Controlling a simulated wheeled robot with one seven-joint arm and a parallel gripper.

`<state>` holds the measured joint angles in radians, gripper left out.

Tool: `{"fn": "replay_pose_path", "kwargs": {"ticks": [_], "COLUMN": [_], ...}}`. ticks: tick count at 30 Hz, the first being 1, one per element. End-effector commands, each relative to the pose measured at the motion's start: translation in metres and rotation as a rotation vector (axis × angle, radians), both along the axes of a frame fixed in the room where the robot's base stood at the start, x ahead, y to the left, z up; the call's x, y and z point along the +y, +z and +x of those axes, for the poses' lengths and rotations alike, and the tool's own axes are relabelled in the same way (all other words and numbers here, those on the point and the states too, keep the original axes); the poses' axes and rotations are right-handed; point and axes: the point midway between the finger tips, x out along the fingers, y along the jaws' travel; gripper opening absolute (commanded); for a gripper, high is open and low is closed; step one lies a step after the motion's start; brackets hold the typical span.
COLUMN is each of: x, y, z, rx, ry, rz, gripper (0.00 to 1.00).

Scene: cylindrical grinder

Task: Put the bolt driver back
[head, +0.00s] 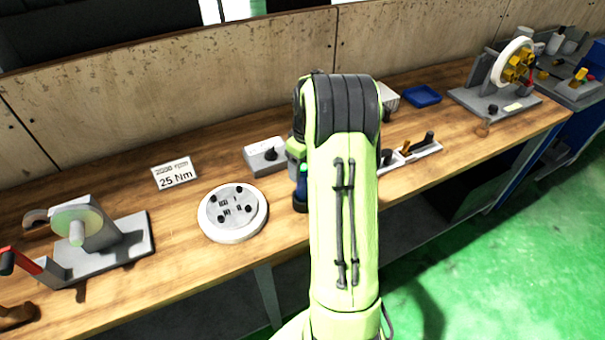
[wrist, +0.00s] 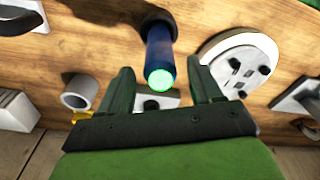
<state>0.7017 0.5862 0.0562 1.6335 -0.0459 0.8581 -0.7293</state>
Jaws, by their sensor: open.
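The bolt driver, a blue-and-black cylinder with a glowing green end, stands out from the bench in the wrist view (wrist: 159,52), its green end facing the camera. Its far end meets a dark round base (wrist: 158,19). In the head view the driver (head: 302,186) shows only partly, beside my arm, which hides the rest. My gripper (wrist: 160,75) is open and empty. In the wrist view its two dark fingers lie on either side of the driver, with gaps; I cannot tell the exact depth. The gripper is hidden in the head view.
A white round plate with black bolts (head: 233,213) is left of the driver. A grey block with a black knob (head: 266,156) stands behind, near a "25 Nm" card (head: 175,173). A grey rack (head: 411,156) and blue tray (head: 422,96) are to the right.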

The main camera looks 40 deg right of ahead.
Motion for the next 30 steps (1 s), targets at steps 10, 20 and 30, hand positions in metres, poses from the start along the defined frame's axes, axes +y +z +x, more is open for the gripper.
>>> {"fn": "replay_pose_path", "kwargs": {"ticks": [10, 20, 30], "x": [-0.001, 0.122, 0.252], "y": [0.074, 0.156, 0.172], "z": [-0.006, -0.038, -0.176], "rx": [-0.001, -0.118, -0.365], "ry": [0.000, -0.020, -0.089], "rz": [-0.001, -0.064, -0.009], "gripper": [0.65, 0.65, 0.65]}}
